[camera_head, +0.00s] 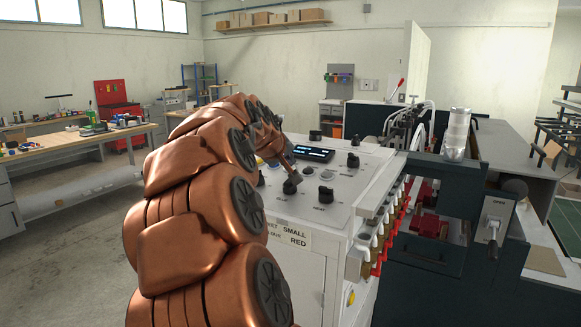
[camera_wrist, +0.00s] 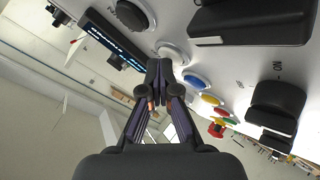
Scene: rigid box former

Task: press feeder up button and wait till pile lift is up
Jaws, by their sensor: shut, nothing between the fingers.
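The control panel (camera_head: 345,186) of the machine carries knobs, buttons and a lit display (camera_head: 313,153). In the wrist view the display (camera_wrist: 115,40) lies left of my gripper (camera_wrist: 158,72). My gripper is shut and empty, with its fingertips at a pale round button (camera_wrist: 172,50); I cannot tell whether they touch it. A blue button (camera_wrist: 195,82) and a row of white, yellow, green and red buttons (camera_wrist: 212,106) lie to the right. Button labels are too small or hidden to read, so I cannot tell which is feeder up. I cannot make out the pile lift.
Black knobs (camera_wrist: 272,108) stick up from the panel beside the buttons. Right of the panel are a row of brass and red fittings (camera_head: 385,237) and a dark machine body (camera_head: 440,262). A workbench (camera_head: 85,140) stands at the left, with open floor before it.

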